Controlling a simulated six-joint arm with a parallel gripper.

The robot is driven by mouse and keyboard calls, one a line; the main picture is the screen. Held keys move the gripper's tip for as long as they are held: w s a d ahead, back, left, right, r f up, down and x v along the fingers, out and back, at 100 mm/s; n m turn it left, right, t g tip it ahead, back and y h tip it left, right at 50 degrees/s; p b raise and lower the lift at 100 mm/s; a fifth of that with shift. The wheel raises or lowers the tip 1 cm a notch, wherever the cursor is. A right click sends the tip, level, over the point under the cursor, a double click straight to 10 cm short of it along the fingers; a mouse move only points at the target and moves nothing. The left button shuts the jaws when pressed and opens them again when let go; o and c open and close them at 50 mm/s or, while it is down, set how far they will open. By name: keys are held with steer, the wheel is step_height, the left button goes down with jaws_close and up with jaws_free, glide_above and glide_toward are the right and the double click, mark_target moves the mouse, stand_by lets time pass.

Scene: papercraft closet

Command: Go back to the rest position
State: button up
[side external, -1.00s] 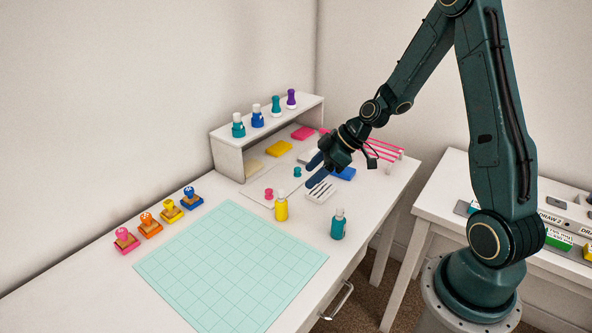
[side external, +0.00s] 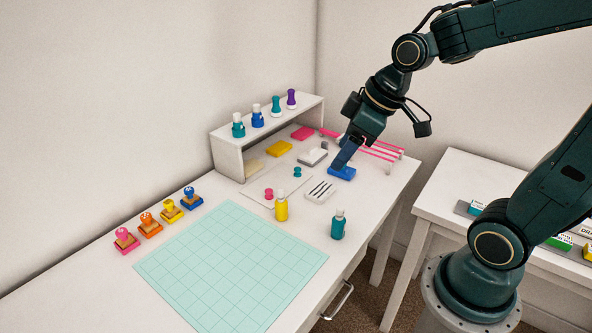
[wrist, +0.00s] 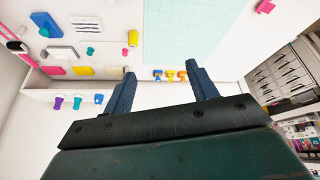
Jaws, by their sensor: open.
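My gripper (side external: 345,160) points down over the back right of the white desk (side external: 90,290). In the side view its fingers overlap the blue pad (side external: 345,174), and I cannot tell the height from that view alone. In the wrist view my gripper (wrist: 160,70) has its two fingers wide apart with nothing between them. The desk items, including the blue pad (wrist: 46,23), look small and well beyond the fingertips there.
A white shelf (side external: 228,158) with several bottles stands against the wall. Several stamps (side external: 170,212) line the left of the green mat (side external: 230,270). A yellow bottle (side external: 281,208) and a teal bottle (side external: 338,226) stand nearer the front. A second table (side external: 440,205) is at right.

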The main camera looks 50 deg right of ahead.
steer(key=s+a+r+m+h, duration=0.1)
steer(key=s+r+m, duration=0.3)
steer(key=s, duration=0.7)
steer(key=shift+t, duration=0.3)
steer(key=shift+a, duration=0.1)
